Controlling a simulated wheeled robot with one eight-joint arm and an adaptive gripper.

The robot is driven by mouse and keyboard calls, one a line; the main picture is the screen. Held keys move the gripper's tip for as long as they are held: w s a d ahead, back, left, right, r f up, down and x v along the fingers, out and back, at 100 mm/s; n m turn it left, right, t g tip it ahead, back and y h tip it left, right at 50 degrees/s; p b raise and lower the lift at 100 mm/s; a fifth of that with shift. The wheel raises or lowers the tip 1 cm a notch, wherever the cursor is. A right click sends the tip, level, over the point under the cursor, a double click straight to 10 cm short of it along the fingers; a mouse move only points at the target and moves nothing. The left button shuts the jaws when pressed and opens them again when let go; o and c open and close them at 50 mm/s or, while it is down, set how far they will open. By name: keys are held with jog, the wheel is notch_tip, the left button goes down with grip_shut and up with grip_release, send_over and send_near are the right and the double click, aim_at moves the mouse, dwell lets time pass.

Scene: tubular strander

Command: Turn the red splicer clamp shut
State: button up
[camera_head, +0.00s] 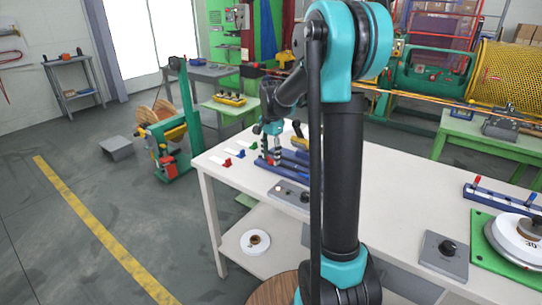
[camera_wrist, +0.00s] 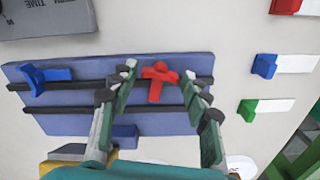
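The red splicer clamp (camera_wrist: 159,80) is a small T-shaped handle on the right part of the blue splicer plate (camera_wrist: 66,124). A blue clamp handle (camera_wrist: 42,76) sits at the plate's left end. My gripper (camera_wrist: 158,74) is open, with one finger on each side of the red clamp; whether either finger touches it I cannot tell. In the head view my gripper (camera_head: 272,152) points down over the blue splicer (camera_head: 293,168) on the white table. There the red clamp is mostly hidden by my gripper.
In the wrist view, a blue tag (camera_wrist: 264,66) and a green tag (camera_wrist: 249,109) lie right of the splicer, and a grey box (camera_wrist: 48,16) is at upper left. In the head view, a grey control box (camera_head: 290,194) stands in front of the splicer. The table's right half has free room.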

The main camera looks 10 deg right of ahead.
aim_at(271, 157)
jog(key=c, duration=0.8)
jog(key=shift+o, duration=0.2)
jog(key=shift+n, duration=1.5)
jog(key=o, duration=1.2)
jog(key=shift+c, duration=0.2)
jog(key=shift+r, duration=0.1)
notch_tip(271, 157, up, 12)
jog(key=shift+s, duration=0.1)
